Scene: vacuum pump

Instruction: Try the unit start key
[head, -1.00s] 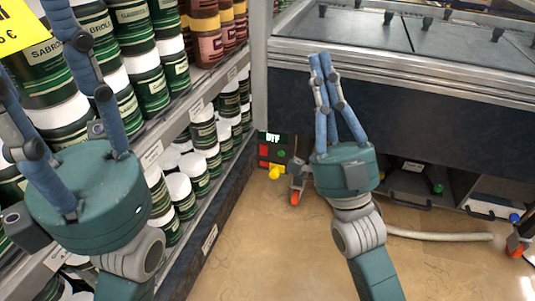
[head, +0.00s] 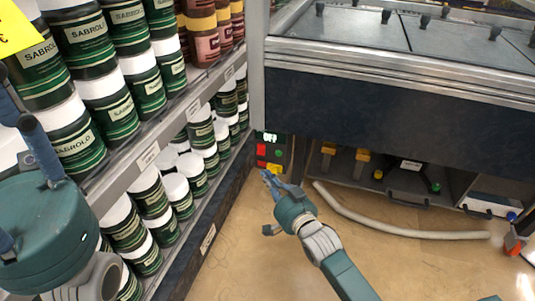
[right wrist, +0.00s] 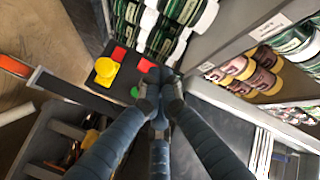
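A small dark control panel (head: 274,150) stands low in the corner between the shelf and the freezer. Its lit display reads OFF. It bears red keys (head: 262,150), a green key (head: 279,152) and a yellow part (head: 274,168). In the right wrist view, the yellow knob (right wrist: 104,70), a red key (right wrist: 147,65) and the green key (right wrist: 135,92) show beside my fingers. My right gripper (head: 268,178) has its fingers together, empty, just in front of and below the panel; contact cannot be told. My left gripper (head: 22,125) is open at the left, partly out of view.
Shelves of green jars (head: 150,190) with white lids line the left. The freezer (head: 370,105) overhangs an open bay with yellow-topped parts (head: 361,158) and a drawer at the right. A pale hose (head: 390,228) lies on the floor.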

